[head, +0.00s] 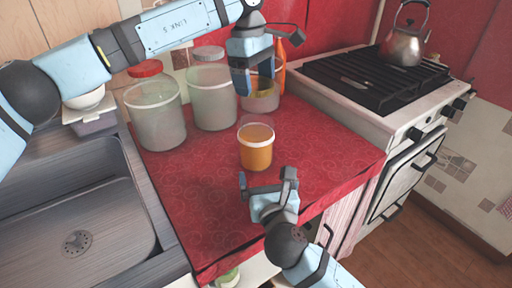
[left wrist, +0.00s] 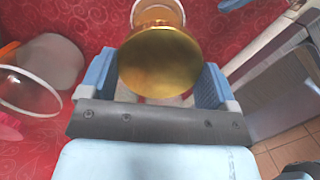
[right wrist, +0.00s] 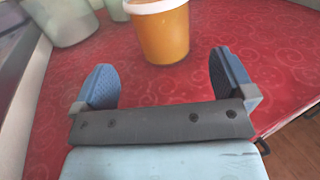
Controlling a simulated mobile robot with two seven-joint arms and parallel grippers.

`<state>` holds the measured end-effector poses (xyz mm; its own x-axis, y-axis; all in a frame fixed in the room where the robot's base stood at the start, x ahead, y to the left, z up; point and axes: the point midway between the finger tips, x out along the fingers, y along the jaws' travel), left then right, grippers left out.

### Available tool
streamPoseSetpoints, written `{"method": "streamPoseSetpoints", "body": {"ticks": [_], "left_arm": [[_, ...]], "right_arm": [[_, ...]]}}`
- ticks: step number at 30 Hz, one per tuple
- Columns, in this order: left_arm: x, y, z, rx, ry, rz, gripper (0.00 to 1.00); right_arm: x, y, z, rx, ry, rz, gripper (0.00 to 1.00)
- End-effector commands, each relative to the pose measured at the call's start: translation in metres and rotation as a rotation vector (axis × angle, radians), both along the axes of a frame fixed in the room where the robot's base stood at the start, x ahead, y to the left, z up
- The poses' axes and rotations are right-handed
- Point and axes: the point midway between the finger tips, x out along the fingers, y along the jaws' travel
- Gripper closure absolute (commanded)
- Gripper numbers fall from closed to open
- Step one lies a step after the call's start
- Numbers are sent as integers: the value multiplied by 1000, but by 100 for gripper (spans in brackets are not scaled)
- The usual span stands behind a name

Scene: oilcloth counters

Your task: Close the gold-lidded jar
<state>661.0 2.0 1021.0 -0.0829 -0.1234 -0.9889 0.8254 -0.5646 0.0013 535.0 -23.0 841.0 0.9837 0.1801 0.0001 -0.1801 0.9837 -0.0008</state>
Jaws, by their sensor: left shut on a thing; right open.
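An orange-filled clear jar (head: 256,152) with a pale rim stands upright and uncovered on the red counter. My left gripper (head: 255,88) is above and behind it in the head view, shut on a round gold lid (left wrist: 160,62). The lid is mostly hidden in the head view. In the left wrist view, a pale-rimmed vessel shows partly behind the lid. My right gripper (head: 268,187) is open and empty in front of the orange jar, apart from it. The right wrist view shows that jar (right wrist: 163,38) just beyond the fingers.
A red-lidded jar (head: 158,118) and a grey-lidded jar (head: 212,100) stand at the back left. Another pale vessel (head: 263,102) is behind my left gripper, near an orange bottle (head: 282,75). A sink (head: 85,205) lies left, a stove (head: 365,82) right. The counter's front left is clear.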

Motion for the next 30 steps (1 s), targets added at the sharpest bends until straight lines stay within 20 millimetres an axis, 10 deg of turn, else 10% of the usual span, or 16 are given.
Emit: {"method": "streamPoseSetpoints", "body": {"ticks": [18,30], "left_arm": [[0,0,0,0,0,0,39],[0,0,0,0,0,-1,39]], "right_arm": [[99,19,0,1,0,0,0],[114,21,0,1,0,0,0]]}}
